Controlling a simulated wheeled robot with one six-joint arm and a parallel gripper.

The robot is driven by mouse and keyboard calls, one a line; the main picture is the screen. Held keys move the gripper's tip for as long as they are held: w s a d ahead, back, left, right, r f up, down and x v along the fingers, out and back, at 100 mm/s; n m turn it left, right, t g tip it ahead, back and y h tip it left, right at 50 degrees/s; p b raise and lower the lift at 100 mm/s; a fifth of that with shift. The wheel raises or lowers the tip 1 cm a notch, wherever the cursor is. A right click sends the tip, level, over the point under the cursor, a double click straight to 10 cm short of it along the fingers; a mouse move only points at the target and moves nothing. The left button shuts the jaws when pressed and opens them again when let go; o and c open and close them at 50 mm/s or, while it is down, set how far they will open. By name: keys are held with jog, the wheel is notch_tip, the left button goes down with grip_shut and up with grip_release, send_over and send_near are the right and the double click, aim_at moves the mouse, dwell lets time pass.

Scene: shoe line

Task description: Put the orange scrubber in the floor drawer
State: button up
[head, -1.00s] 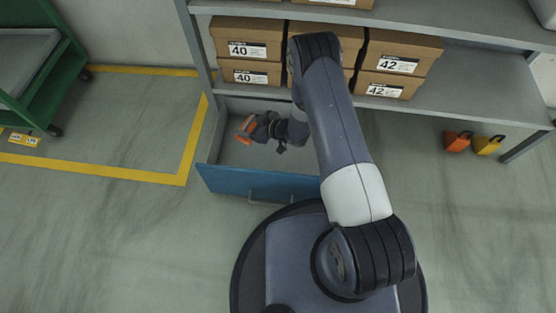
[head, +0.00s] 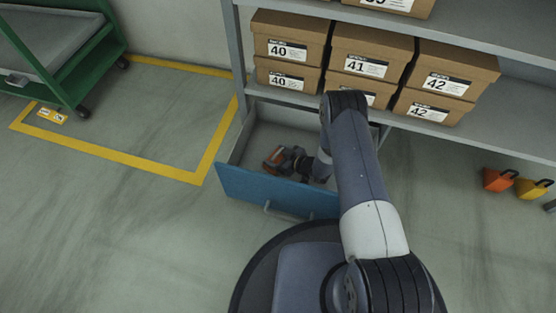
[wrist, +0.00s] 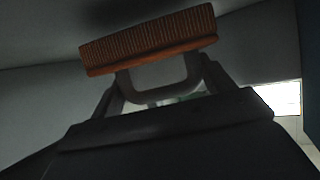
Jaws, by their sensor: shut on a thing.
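The floor drawer (head: 262,187) is pulled open under the shelf, with a blue front and a grey inside. My gripper (head: 280,158) is inside the drawer's outline, low behind the blue front. It is shut on the orange scrubber (head: 271,161), which shows only in small part in the head view. In the wrist view the scrubber (wrist: 150,42) is a ribbed orange block with a loop handle, held ahead of my gripper (wrist: 160,90). Whether it touches the drawer floor I cannot tell.
Shoe boxes (head: 371,53) stand on the shelf (head: 300,99) just above and behind the drawer. An orange block (head: 497,180) and a yellow block (head: 533,189) with dark handles are on the right. A green cart (head: 88,55) stands at the left. Floor in front is clear.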

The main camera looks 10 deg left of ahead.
notch_tip(320, 180, down, 2)
jog(key=shift+f, duration=0.1)
jog(key=o, duration=1)
